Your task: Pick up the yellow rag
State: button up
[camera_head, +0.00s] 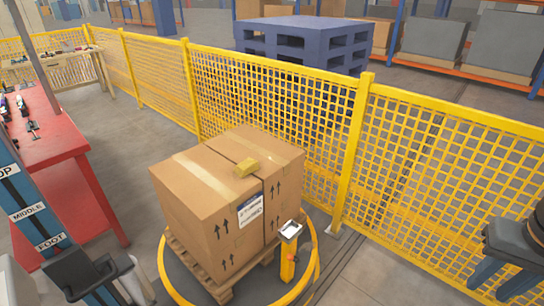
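The box stands on a wooden pallet (218,288). My gripper cannot be made out in this view, so its distance from the rag does not show.
The pallet is on a round platform with a yellow rim (164,272). A yellow post (288,264) stands in front. Yellow mesh fence (275,95) runs close behind. A red workbench (60,140) with tools is at left. A dark object (518,240) on blue legs is at right.

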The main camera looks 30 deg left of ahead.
aim_at(249, 165)
jog(key=u, duration=0.15)
jog(key=i, duration=0.8)
jog(key=u, duration=1.2)
jog(key=i, duration=0.75)
jog(key=u, duration=0.85)
